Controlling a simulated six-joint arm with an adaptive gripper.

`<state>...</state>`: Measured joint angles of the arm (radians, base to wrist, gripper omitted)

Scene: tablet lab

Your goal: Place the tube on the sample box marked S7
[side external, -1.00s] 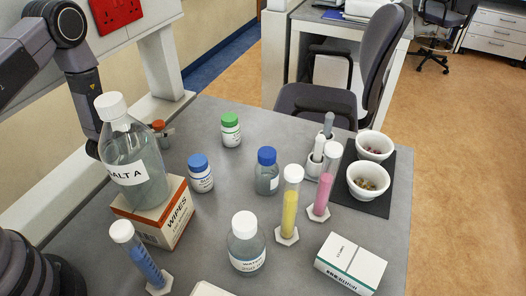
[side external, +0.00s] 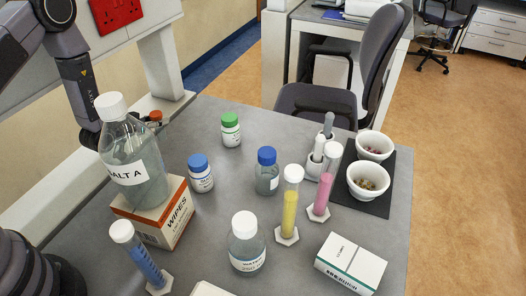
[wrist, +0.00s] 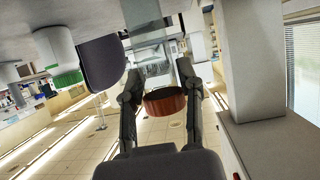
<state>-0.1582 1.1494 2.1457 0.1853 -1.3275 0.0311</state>
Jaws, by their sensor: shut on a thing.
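A clear tube with an orange-red cap is held in my gripper (wrist: 160,88). In the wrist view the cap (wrist: 166,104) shows between the two fingers, with clear glass beyond it. In the side view the cap (side external: 155,116) shows just behind the large SALT A bottle (side external: 135,165), which hides most of my gripper and the tube. A white box with a dark green band (side external: 350,263) lies at the front right of the table. I cannot read an S7 mark on it. The edge of another white thing (side external: 208,289) shows at the bottom, mostly cut off.
The SALT A bottle stands on the WIPES box (side external: 160,222). Bottles with blue (side external: 201,173), green (side external: 231,129) and white caps (side external: 246,243) stand on the grey table. Yellow (side external: 289,205), pink (side external: 322,183) and blue cylinders (side external: 142,259) and two white bowls (side external: 369,181) are also there.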

